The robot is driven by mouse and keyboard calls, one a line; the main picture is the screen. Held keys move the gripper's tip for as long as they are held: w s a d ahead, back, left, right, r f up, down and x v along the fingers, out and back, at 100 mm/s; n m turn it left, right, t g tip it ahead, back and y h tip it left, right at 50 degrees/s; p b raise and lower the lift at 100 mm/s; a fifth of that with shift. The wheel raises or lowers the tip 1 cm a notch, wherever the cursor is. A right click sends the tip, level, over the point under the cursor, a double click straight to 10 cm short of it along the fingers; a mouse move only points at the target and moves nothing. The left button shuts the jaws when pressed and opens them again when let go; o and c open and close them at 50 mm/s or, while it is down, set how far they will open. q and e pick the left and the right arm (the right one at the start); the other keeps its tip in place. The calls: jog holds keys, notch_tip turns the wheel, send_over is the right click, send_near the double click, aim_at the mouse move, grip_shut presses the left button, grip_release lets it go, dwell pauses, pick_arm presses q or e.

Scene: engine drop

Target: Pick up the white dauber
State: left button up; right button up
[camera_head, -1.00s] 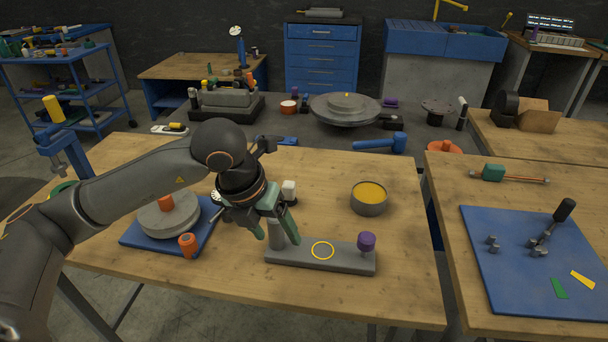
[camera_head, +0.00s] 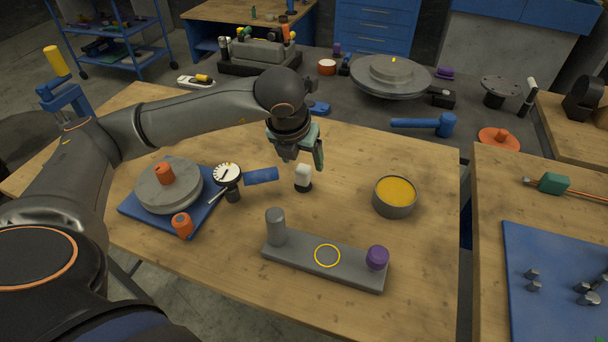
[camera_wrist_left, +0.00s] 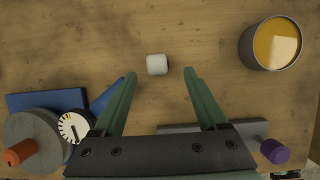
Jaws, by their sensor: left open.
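The white dauber (camera_head: 303,175) stands upright on the wooden table, with a white top and a dark base. In the left wrist view the white dauber (camera_wrist_left: 157,64) is seen from above, a little beyond the fingertips and between their lines. My left gripper (camera_head: 303,162) is open and empty, just above and behind the dauber in the head view. Its two green fingers (camera_wrist_left: 160,74) show spread apart in the left wrist view. No contact with the dauber shows. My right gripper is not in view.
A tin of yellow paste (camera_head: 394,196) stands right of the dauber. A grey bar fixture (camera_head: 300,256) with a post and purple knob lies in front. A dial gauge (camera_head: 228,175) and a grey disc (camera_head: 165,190) on a blue plate are at left.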

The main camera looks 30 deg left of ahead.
aim_at(303, 169)
pick_arm(q)
jog(key=shift+a+p+x, duration=0.1)
jog(key=shift+p+x, duration=0.15)
jog(key=shift+x, duration=1.3)
jog(key=shift+a+p+x, duration=0.15)
jog(key=shift+p+x, duration=0.1)
jog(key=shift+x, duration=1.3)
jog(key=shift+c, duration=0.2)
grip_shut()
